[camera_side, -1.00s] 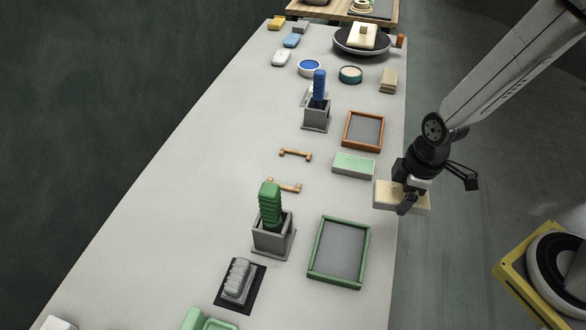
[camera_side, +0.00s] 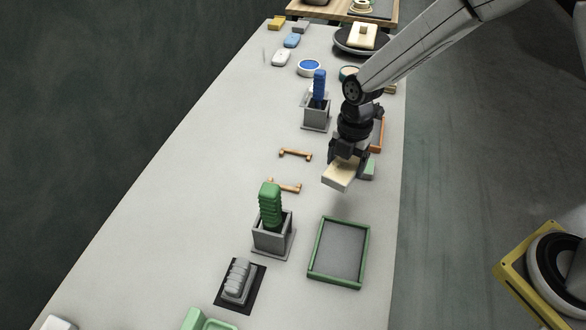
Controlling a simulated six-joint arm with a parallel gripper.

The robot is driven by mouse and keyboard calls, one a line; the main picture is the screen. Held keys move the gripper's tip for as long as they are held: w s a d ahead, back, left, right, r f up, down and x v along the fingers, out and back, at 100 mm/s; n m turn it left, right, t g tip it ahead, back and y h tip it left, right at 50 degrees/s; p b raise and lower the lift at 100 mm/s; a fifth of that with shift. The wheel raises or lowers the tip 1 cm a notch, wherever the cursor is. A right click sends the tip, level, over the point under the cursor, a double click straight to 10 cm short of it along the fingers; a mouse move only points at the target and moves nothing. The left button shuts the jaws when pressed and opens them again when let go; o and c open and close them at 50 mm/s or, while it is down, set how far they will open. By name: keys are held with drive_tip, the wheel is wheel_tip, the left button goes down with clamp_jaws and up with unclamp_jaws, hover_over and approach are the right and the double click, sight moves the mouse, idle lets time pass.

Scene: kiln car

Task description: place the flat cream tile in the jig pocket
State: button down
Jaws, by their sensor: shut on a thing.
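My gripper (camera_side: 345,160) is shut on a cream block (camera_side: 338,179). It holds the block tilted, apparently above the table, just left of a pale green block (camera_side: 369,169) that my arm partly covers. Two framed shallow pockets lie on the table. The green-framed one (camera_side: 340,253) is nearer the camera, in full view and empty. The orange-framed one (camera_side: 378,135) is farther back and mostly hidden behind my gripper. I cannot tell which is the jig pocket.
A grey holder with a green ribbed piece (camera_side: 270,205) stands left of the green frame. A similar holder with a blue piece (camera_side: 319,88) stands farther back. Two small orange handles (camera_side: 295,153) lie between them. A grey ribbed block (camera_side: 238,281) sits at the front.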

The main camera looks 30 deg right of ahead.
drive_tip(key=w+n, duration=0.1)
drive_tip(key=w+a+n, duration=0.1)
drive_tip(key=n, duration=0.1)
drive_tip(key=shift+w+a+r, duration=0.1)
drive_tip(key=shift+w, duration=0.25)
hover_over(290, 171)
drive_tip(key=s, duration=0.1)
drive_tip(key=f, duration=0.8)
drive_tip(key=shift+s+d+f, duration=0.1)
drive_tip(key=shift+d, duration=0.2)
drive_tip(key=shift+w+a+f, duration=0.15)
drive_tip(key=shift+w+f, duration=0.5)
drive_tip(key=shift+w+f, duration=0.1)
drive_tip(key=shift+f, duration=1.65)
